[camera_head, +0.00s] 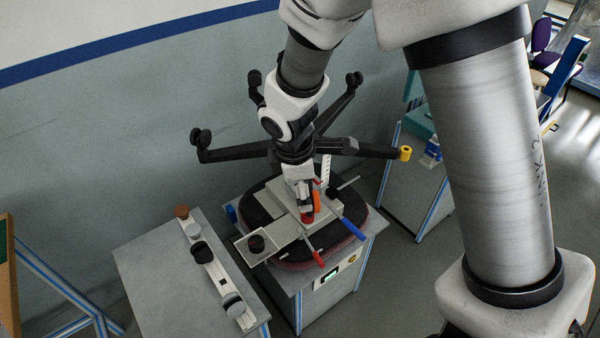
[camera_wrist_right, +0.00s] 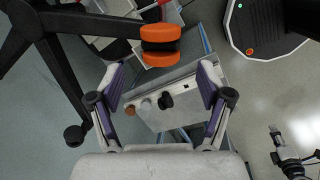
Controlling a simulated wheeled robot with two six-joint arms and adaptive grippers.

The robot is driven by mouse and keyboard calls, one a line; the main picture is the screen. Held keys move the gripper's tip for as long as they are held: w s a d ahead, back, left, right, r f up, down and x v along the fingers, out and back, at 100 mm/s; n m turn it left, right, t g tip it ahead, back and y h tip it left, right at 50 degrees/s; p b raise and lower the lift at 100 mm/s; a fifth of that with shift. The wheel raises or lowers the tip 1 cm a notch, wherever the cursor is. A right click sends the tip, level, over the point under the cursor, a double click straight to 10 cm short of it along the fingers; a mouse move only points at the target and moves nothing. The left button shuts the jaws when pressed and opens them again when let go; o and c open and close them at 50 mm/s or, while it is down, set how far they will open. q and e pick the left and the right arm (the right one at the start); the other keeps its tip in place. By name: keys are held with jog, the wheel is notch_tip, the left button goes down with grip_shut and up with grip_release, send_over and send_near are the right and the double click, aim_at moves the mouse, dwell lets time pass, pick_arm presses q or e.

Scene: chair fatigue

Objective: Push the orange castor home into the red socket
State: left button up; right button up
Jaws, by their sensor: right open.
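The orange castor shows in the right wrist view (camera_wrist_right: 160,58) as two orange wheels with a dark middle. It lies just beyond the fingertips of my right gripper (camera_wrist_right: 160,75), whose spread fingers hold nothing. In the head view a small orange part, probably this castor (camera_head: 317,198), shows beside my right gripper (camera_head: 305,200). A red part, probably the red socket (camera_head: 307,217), shows just below it. My gripper hides much of both. I cannot tell how far the castor sits in the socket. My left gripper is out of view.
Below are a fixture with red (camera_head: 315,257) and blue (camera_head: 354,230) handles. A grey table (camera_head: 165,265) at left bears a rail of several castors.

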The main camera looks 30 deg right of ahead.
jog(key=v, duration=0.5)
jog(key=shift+s+r, duration=0.1)
jog(key=shift+r, duration=0.15)
